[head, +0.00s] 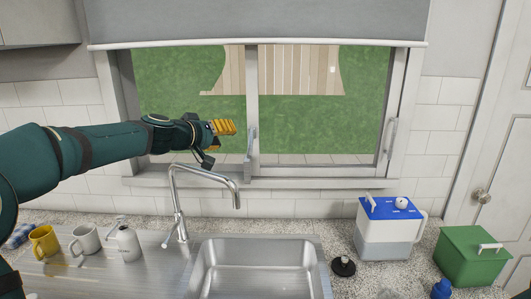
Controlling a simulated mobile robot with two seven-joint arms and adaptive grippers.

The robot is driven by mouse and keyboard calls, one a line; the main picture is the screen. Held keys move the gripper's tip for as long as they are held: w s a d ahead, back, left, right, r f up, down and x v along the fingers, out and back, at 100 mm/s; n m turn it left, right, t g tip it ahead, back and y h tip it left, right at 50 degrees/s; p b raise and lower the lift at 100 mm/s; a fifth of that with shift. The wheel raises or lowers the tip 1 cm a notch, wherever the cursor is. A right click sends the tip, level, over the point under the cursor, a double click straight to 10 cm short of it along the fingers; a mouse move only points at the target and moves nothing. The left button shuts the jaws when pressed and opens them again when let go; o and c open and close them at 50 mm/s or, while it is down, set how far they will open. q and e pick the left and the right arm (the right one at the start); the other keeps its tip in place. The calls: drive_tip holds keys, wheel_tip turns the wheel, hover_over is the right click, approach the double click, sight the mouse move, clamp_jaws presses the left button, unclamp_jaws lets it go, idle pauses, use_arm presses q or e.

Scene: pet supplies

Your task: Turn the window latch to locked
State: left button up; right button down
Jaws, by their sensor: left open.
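The window (300,115) is behind the sink, with a grey handle-like latch (250,145) on its middle upright. The latch lever stands about upright, tilted slightly. A second pale handle (391,134) is on the right side of the frame, also near upright. My left gripper (222,129), with yellow finger pads, is open and empty. It points right, just left of the middle latch and at about its height, with a small gap between them in the picture. How far apart they are in depth I cannot tell. My right gripper is not in view.
A tall faucet (177,205) rises below my left gripper, behind the sink (255,268). Mugs (85,239) and a soap bottle (124,240) stand at left. A blue-topped container (390,228) and green box (472,256) stand at right. A blind (255,22) hangs above.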

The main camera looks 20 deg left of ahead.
sight(250, 138)
use_arm(q)
drive_tip(key=p+x, duration=0.1)
drive_tip(key=x, duration=0.3)
drive_tip(key=f+p+x, duration=0.1)
drive_tip(key=p+x, duration=0.1)
drive_tip(key=x, duration=0.3)
drive_tip(key=p+x, duration=0.1)
drive_tip(key=x, duration=0.3)
drive_tip(key=shift+f, duration=0.2)
drive_tip(key=shift+a, duration=0.1)
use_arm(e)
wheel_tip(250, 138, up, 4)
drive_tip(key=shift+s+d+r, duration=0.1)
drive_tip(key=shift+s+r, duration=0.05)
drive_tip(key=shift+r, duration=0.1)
use_arm(q)
drive_tip(key=shift+s, duration=0.15)
clamp_jaws()
